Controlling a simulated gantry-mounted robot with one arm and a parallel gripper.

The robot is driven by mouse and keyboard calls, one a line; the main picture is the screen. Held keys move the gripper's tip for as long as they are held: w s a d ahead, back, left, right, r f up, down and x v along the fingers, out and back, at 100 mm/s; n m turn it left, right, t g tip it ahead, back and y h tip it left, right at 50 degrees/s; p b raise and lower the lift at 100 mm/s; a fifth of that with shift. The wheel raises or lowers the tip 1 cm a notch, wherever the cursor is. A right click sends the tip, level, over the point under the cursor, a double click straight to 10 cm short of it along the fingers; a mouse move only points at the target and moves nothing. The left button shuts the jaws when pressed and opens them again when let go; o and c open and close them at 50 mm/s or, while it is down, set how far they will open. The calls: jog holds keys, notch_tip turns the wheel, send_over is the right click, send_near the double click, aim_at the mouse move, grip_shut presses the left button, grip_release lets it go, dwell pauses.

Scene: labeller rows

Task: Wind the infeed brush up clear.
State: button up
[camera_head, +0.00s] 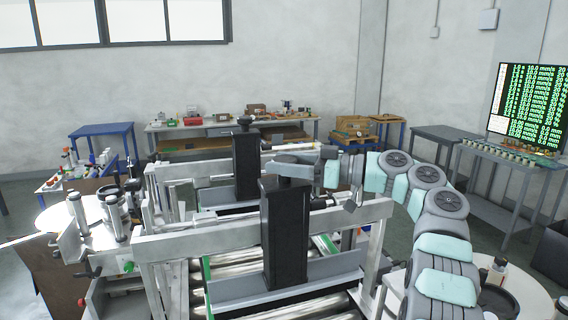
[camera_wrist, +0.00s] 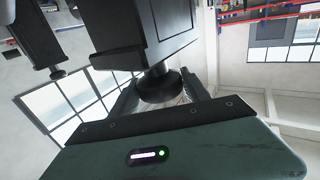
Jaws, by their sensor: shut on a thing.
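The near black column (camera_head: 285,235) stands upright on the labeller's grey cross plate, and its round black knob (camera_wrist: 160,86) shows in the wrist view. My gripper (camera_head: 284,166) reaches in from the right at the top of this column. In the wrist view its two fingers lie on either side of the knob, shut on it. I cannot make out brush bristles or tell which column is the infeed one.
Grey frame rails (camera_head: 190,243) and metal rollers (camera_head: 240,269) surround the near column. A screen (camera_head: 527,105) stands at the right. Benches line the back wall. The air above the columns is free.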

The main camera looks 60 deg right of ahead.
jog(key=shift+w+f, duration=0.15)
jog(key=shift+f, duration=0.05)
jog(key=o, duration=1.3)
jog(key=shift+o, duration=0.2)
jog(key=shift+r, duration=0.1)
jog(key=s+d, duration=0.2)
jog(key=s, duration=0.8)
jog(key=shift+s+p, duration=0.35)
jog(key=shift+p, duration=0.1)
